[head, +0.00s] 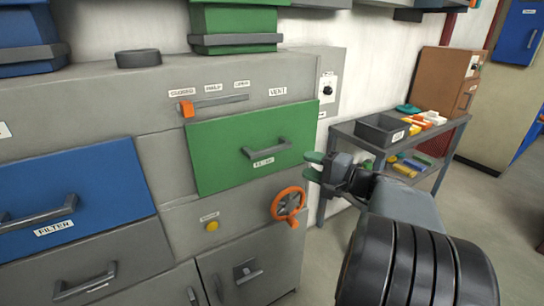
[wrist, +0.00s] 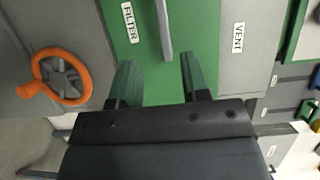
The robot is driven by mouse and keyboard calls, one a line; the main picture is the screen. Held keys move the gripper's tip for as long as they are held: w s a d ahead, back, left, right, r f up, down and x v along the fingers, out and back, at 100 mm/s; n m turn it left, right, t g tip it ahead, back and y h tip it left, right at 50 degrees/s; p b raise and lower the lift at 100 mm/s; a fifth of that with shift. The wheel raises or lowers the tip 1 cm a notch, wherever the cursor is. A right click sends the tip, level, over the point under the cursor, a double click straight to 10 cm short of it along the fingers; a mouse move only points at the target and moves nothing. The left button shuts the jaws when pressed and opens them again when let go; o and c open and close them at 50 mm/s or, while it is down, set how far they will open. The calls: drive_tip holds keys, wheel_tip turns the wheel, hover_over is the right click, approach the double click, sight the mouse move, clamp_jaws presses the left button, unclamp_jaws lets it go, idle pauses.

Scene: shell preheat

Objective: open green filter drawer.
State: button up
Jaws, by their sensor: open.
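The green filter drawer (head: 225,150) is in the upper right of the grey cabinet in the head view, its front apparently flush with the cabinet. Its grey bar handle (head: 267,148) sits in the middle of the front, above a small label. My gripper (head: 313,167) is open and empty, to the right of the handle and apart from it. In the wrist view the green front (wrist: 205,30) fills the middle. The handle (wrist: 163,28) lies ahead of the gap between my two green fingers (wrist: 160,75), not between them.
An orange valve wheel (head: 289,206) sits below the drawer. A slider with an orange knob (head: 187,109) is above it, near the CLOSED label. A blue drawer (head: 75,190) is at left. A grey shelf cart (head: 350,130) with a bin stands to the right, behind my arm.

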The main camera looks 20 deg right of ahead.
sight(274, 151)
drive_tip(key=x, duration=0.8)
drive_tip(key=p+x, duration=0.1)
drive_tip(key=x, duration=0.4)
drive_tip(key=shift+w+d+r, duration=0.15)
drive_tip(key=shift+r, duration=0.1)
clamp_jaws()
